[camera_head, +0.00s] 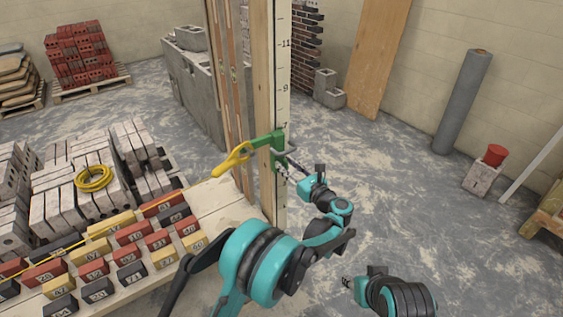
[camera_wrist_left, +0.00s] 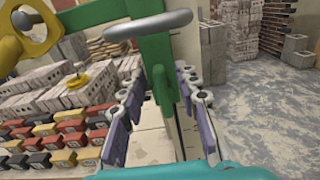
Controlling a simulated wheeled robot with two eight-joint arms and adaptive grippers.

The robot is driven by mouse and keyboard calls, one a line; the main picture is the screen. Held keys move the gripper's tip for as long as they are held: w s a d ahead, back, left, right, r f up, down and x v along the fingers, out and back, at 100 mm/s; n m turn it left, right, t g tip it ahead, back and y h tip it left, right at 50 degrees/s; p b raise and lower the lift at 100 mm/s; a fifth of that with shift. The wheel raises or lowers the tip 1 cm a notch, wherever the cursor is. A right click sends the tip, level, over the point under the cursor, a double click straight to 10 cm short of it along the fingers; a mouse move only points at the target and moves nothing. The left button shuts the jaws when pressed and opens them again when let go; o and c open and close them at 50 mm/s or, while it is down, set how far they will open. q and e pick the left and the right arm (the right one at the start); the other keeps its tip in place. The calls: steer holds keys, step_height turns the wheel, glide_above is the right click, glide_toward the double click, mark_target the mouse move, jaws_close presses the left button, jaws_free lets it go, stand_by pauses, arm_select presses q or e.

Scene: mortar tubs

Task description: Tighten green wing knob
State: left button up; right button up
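A green clamp (camera_head: 277,141) with a yellow handle (camera_head: 232,159) sits on the upright marked board (camera_head: 282,75). In the left wrist view the green clamp body (camera_wrist_left: 157,52) carries a grey crossbar (camera_wrist_left: 147,25), with the yellow handle (camera_wrist_left: 35,30) at upper left. My left gripper (camera_head: 287,168) is just below and right of the clamp. In its wrist view the fingers (camera_wrist_left: 163,110) are spread, with a narrow green part between them; contact is unclear. My right gripper (camera_head: 348,283) is low, away from the board; its fingers are too small to judge.
Numbered bricks (camera_head: 130,250) cover the bench at lower left. Grey blocks with a yellow coil (camera_head: 93,178) stand behind them. A block wall (camera_head: 195,95) is behind the board. The floor between is clear.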

arm_select(q)
steer(key=shift+s+d, duration=0.1)
steer(key=shift+s, duration=0.05)
jaws_close()
steer(key=m, duration=0.6)
steer(key=w+d+f+m+b, duration=0.1)
steer(key=m, duration=0.5)
steer(key=f+m, duration=0.1)
steer(key=m, duration=0.4)
steer(key=shift+w+d+m+b, duration=0.2)
steer(key=shift+d+m+b, duration=0.1)
steer(key=shift+m, duration=0.1)
stand_by(0.3)
